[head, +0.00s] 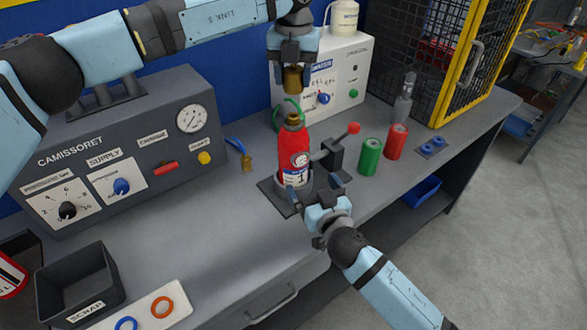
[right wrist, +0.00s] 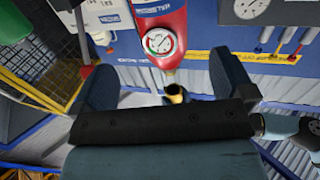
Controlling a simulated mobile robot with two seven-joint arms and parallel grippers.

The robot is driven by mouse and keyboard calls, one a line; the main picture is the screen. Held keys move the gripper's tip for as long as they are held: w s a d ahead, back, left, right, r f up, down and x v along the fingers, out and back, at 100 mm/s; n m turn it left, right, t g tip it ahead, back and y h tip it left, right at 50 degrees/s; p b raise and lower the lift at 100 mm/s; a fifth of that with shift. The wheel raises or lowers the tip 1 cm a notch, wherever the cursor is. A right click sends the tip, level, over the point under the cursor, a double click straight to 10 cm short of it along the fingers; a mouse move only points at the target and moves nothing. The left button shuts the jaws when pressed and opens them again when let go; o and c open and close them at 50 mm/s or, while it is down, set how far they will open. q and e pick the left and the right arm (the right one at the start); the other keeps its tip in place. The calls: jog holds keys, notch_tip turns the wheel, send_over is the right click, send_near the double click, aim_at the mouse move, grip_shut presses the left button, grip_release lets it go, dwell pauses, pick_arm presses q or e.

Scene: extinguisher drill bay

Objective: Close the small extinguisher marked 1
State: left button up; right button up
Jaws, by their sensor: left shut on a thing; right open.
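The small red extinguisher marked 1 (head: 294,146) stands upright in a dark holder (head: 268,188) on the bench. Its brass neck (head: 293,120) is bare on top. It also shows in the right wrist view, with its gauge (right wrist: 160,41) and neck. My left gripper (head: 292,66) is shut on a brass valve piece (head: 292,82) and holds it above the neck, with a gap between them. My right gripper (head: 322,200) is open and empty low in front of the extinguisher, at its right; I cannot tell whether it touches.
A clamp lever with a red knob (head: 353,128) stands right of the extinguisher. Green (head: 370,156) and red (head: 396,142) cylinders are further right. A grey control box (head: 125,150) and a compressor box (head: 345,85) stand behind. A scrap bin (head: 78,270) is at front left.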

aim_at(294, 156)
jog(key=shift+w, duration=0.1)
jog(key=x, duration=1.1)
jog(key=shift+w+a, duration=0.2)
jog(key=shift+w, duration=0.15)
jog(key=c, duration=1.1)
pick_arm(q)
jog(key=shift+f, duration=2.45)
pick_arm(e)
jog(key=shift+c, duration=0.2)
pick_arm(q)
jog(key=shift+f, duration=0.1)
jog(key=shift+f, duration=0.8)
jog(key=shift+f, duration=0.55)
